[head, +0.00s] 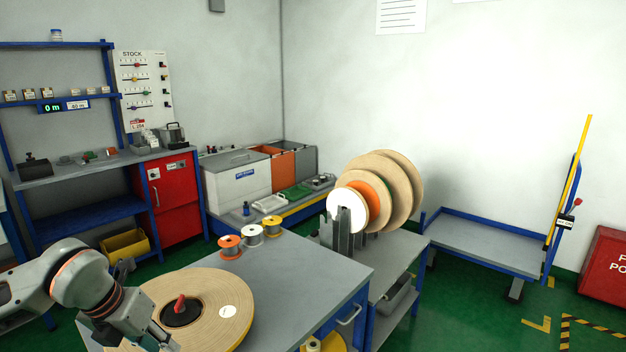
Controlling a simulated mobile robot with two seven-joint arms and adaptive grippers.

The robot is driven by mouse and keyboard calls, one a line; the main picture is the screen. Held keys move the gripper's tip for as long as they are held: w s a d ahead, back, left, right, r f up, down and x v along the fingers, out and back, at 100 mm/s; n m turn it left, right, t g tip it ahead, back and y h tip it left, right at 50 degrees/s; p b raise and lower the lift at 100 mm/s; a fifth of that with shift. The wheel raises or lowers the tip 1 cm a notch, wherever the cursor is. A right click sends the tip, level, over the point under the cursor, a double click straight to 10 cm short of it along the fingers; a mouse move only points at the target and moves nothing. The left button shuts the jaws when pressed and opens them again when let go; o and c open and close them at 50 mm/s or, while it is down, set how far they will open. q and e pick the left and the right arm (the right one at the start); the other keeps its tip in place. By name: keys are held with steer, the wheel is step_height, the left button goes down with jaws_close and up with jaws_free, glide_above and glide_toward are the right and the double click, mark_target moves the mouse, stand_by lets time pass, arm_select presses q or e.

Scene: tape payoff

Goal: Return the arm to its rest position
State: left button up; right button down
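My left arm comes in at the lower left, and its gripper (158,340) points down over the near left part of a large tan reel (222,290). The reel lies flat on a grey-topped table (315,262), with a dark hub (181,313), a red knob (180,302) and a round white label. The gripper's fingertips run towards the bottom edge of the picture, so I cannot tell whether they are open or shut, or whether they touch the reel. My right gripper is out of view.
Three small spools (253,235) stand at the table's far edge. Upright discs (410,190) stand in a rack on the bench (402,255) to the right. A low blue-framed cart (490,247) stands farther right. The tabletop between reel and right edge is clear.

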arm_select(q)
steer(key=s+d+f+m+g+h, duration=0.15)
steer(key=s+d+h, duration=0.25)
steer(key=d, duration=0.6)
steer(key=s+d+f+g+h, duration=0.15)
steer(key=s+d+h, duration=0.25)
steer(key=d, duration=0.5)
steer(key=d+r+n+t+h, duration=0.3)
steer(key=d+r+n+h, duration=0.35)
steer(key=d+h, duration=0.2)
steer(key=w+a+f+n+t+y, duration=0.4)
steer(key=a+f+n+t+y, duration=0.75)
steer(key=n, duration=0.85)
steer(key=s+a+f+n+g+y, duration=0.2)
steer(key=s+f, duration=0.4)
steer(key=f, duration=0.4)
steer(key=s+a+f+n+g+y, duration=0.2)
steer(key=s+a+f+n, duration=0.2)
steer(key=s+f, duration=0.3)
step_height(320, 180, down, 3)
steer(key=shift+f+n, duration=0.2)
steer(key=shift+n, duration=0.5)
